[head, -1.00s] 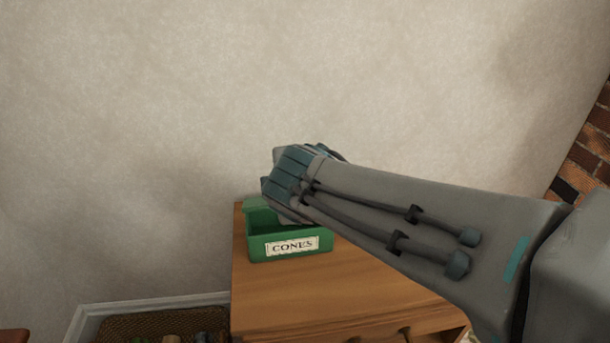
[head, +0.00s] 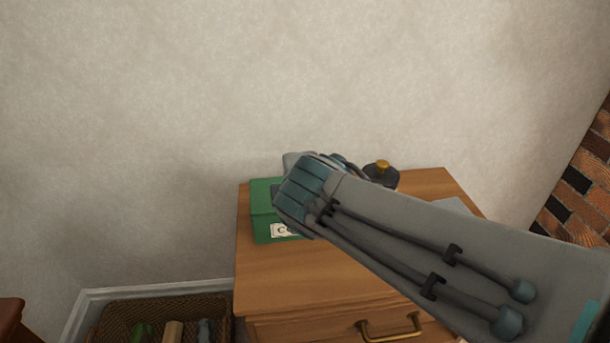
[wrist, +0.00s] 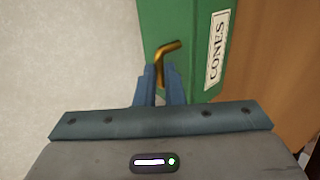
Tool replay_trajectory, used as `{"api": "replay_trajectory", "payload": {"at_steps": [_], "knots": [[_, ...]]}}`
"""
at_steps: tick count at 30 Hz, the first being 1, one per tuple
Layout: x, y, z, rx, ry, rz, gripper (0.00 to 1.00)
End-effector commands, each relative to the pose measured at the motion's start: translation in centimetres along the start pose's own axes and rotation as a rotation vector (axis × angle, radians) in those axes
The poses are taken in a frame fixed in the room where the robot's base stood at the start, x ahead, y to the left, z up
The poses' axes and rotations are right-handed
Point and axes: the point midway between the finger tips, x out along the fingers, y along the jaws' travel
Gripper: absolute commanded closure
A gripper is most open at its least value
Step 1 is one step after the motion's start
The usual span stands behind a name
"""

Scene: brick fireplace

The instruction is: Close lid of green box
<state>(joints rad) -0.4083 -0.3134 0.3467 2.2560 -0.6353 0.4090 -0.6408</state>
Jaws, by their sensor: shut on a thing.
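The green box (head: 262,228) stands on the wooden cabinet in the head view, its label partly covered by my arm. In the wrist view, its CONES label (wrist: 216,50) is at the upper right. The green lid (wrist: 168,18) lies over the box top with a bent brass handle (wrist: 169,48). My gripper (wrist: 160,72) is shut on the handle, with both blue fingers close around its stem. In the head view, my wrist hides the fingers and much of the lid. I cannot tell whether a small gap is left under the lid.
The wooden cabinet (head: 290,277) has a brass drawer pull (head: 390,330). A dark object with a yellow top (head: 381,172) stands at its back, close to my arm. A wicker basket (head: 160,308) sits lower left. The wall is right behind the box.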

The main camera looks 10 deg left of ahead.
Motion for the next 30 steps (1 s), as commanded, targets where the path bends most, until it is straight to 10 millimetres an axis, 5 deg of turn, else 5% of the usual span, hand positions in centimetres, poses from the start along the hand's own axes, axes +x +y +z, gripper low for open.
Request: {"api": "replay_trajectory", "payload": {"at_steps": [8,9,30], "knots": [[0.2,-0.5,-0.1,-0.008,0.0,-0.01,1.0],[0.2,-0.5,-0.1,-0.008,0.0,-0.01,0.82],[-0.4,0.7,-0.1,-0.002,0.0,-0.004,0.82]]}}
